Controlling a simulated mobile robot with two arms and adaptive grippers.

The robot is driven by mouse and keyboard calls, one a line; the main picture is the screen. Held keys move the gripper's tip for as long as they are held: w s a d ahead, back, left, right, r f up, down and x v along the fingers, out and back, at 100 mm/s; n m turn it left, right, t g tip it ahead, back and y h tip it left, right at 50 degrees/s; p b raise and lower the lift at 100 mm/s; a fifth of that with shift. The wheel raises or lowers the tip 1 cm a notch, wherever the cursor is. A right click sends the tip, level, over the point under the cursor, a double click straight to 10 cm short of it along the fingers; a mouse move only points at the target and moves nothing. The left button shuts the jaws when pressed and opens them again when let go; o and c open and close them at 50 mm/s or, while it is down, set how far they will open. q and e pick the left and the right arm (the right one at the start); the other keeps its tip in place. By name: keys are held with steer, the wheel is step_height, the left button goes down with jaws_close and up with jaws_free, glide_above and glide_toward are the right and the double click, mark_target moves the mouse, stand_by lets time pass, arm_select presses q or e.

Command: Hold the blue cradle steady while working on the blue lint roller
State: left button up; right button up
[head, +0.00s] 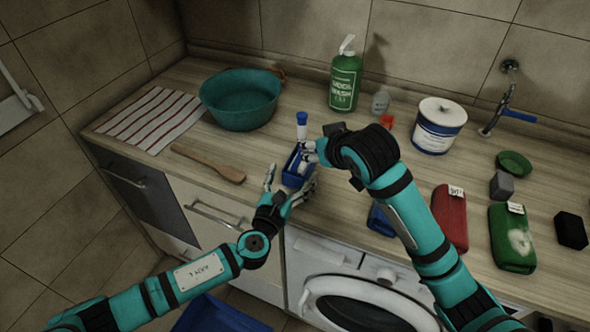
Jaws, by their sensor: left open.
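The blue cradle (292,178) sits on the wooden counter near its front edge, partly hidden by my grippers. The blue lint roller (302,119), with a blue top and a white part below, stands upright at the cradle; its lower part is hidden. My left gripper (289,187) is open, with one finger to the left of the cradle and one to its front right. I cannot tell whether it touches the cradle. My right gripper (308,151) is at the roller's lower part, just above the cradle; whether it is shut on the roller is too small to tell.
A teal basin (240,116), striped cloth (150,120) and wooden spoon (210,163) lie left. A green bottle (345,80) and white tub (438,127) stand behind. Red (450,215) and green (512,240) packs lie right, near a faucet (497,110).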

arm_select(q)
steer(key=shift+x, duration=1.25)
steer(key=shift+c, duration=0.4)
steer(key=c, duration=1.2)
steer(key=shift+o, duration=0.2)
